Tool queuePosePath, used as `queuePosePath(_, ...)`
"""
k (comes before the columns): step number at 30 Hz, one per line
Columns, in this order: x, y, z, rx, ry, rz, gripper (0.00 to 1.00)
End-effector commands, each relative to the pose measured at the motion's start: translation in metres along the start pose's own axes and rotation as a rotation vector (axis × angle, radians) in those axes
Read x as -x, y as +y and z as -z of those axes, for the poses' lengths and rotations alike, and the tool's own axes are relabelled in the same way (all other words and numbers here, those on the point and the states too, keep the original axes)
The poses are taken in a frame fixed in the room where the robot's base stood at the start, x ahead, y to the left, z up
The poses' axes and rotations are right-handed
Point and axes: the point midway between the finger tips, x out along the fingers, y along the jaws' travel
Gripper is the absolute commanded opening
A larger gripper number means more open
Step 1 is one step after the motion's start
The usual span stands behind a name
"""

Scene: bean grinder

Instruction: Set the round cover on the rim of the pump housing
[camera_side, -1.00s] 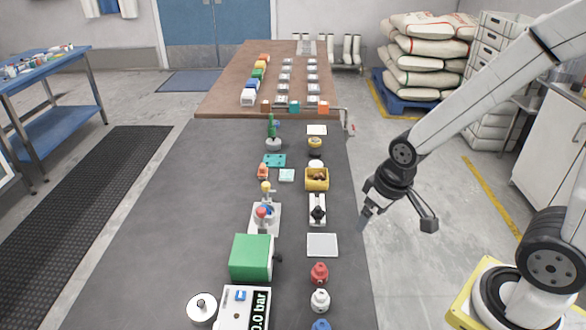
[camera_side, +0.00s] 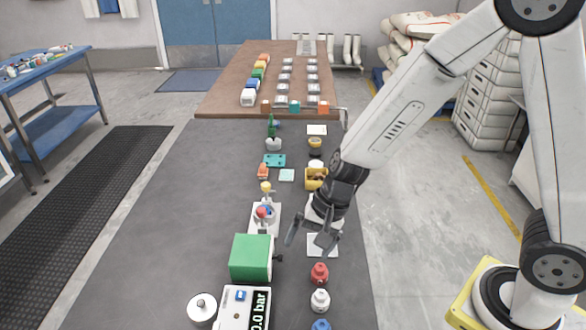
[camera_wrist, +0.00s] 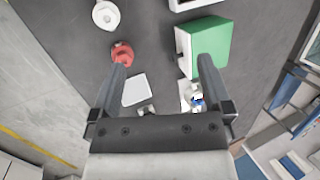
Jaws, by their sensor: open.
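My gripper (camera_side: 308,240) is open and empty, above the bench to the right of the green block. Its spread fingers show in the wrist view (camera_wrist: 162,67).
A green block (camera_side: 251,257) stands near the middle, with a white gauge box (camera_side: 244,306) in front. A pale square plate (camera_wrist: 135,90) lies under my gripper. The bench's left side is clear.

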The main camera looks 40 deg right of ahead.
Motion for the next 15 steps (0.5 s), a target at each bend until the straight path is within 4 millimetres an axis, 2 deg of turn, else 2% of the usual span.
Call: queuePosePath(15, -0.071, -0.073, -0.025, -0.614, -0.169, 0.154, 1.00)
